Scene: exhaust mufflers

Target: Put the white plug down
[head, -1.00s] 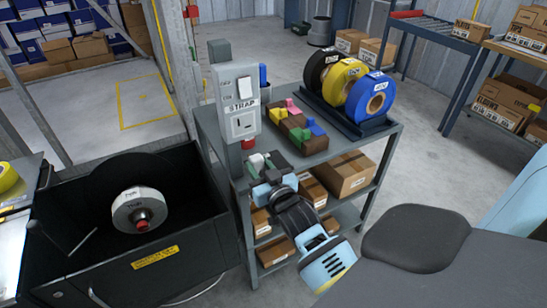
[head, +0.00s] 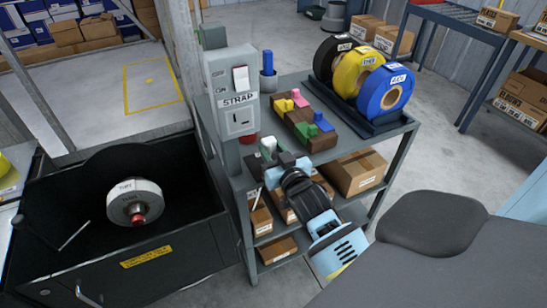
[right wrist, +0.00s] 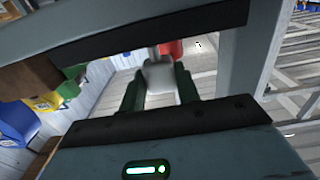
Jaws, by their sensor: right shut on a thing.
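My right gripper (head: 269,154) is shut on the white plug (head: 268,143), near the front left part of the grey cart's top (head: 245,181). In the right wrist view the white plug (right wrist: 160,82) sits between my two dark green fingers. I cannot tell from these views whether it touches the cart. A brown block (head: 304,124) with yellow, pink, green and blue plugs lies on the cart, behind and to the right of my gripper. My left gripper is not in view.
A grey STRAP box (head: 234,95) stands at the cart's left edge, with a red part (head: 248,138) below it close to my gripper. Black, yellow and blue reels (head: 384,95) stand in a rack at the back. A blue item in a cup (head: 268,75) stands behind the box.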

